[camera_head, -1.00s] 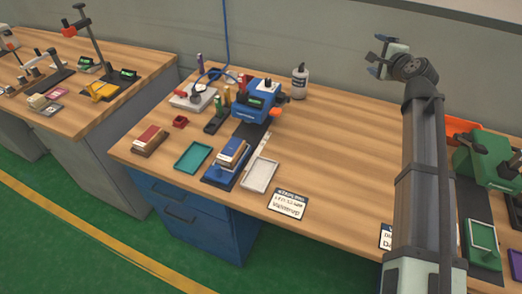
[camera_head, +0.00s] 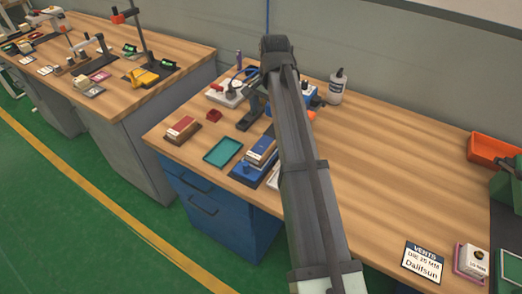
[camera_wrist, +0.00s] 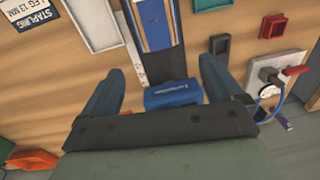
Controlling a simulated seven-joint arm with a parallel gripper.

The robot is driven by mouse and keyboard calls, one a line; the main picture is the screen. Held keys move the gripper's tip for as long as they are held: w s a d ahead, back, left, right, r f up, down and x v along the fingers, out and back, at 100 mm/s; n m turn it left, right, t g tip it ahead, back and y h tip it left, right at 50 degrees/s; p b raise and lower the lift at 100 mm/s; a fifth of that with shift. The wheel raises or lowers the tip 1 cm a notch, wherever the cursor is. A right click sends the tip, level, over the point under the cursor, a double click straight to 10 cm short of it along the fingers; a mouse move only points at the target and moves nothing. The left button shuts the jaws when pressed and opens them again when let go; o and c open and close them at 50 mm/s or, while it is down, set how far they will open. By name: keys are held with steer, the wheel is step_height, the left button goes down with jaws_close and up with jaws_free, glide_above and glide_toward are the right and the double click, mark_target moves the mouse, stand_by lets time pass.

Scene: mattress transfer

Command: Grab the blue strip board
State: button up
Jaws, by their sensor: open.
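A blue board with stacked strips on it (camera_head: 256,158) lies on the workbench, just left of my arm in the head view. In the wrist view the blue strip board (camera_wrist: 155,25) shows at the top, its upper end cut off by the frame. My gripper (camera_wrist: 164,66) is open and empty, its two blue-grey fingers spread on either side below the board in that view. The fingers are apart from it. In the head view my arm reaches over the bench and hides part of the area right of the board.
A blue machine (camera_wrist: 175,95) stands beyond the board between my fingers. A pale tray (camera_wrist: 101,24) and a teal tray (camera_head: 222,152) flank the board. A small red box (camera_wrist: 220,44), a white device (camera_wrist: 275,75) and a white bottle (camera_head: 336,88) are nearby. The bench's right middle is clear.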

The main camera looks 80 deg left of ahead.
mark_target(262, 146)
steer(key=shift+n+h, duration=0.3)
steer(key=shift+h, duration=0.2)
steer(key=f, duration=0.4)
steer(key=s+f, duration=0.1)
steer(key=f, duration=0.4)
steer(key=s+f, duration=0.1)
steer(key=f, duration=0.3)
steer(key=shift+d+f, duration=0.4)
steer(key=shift+c, duration=0.4)
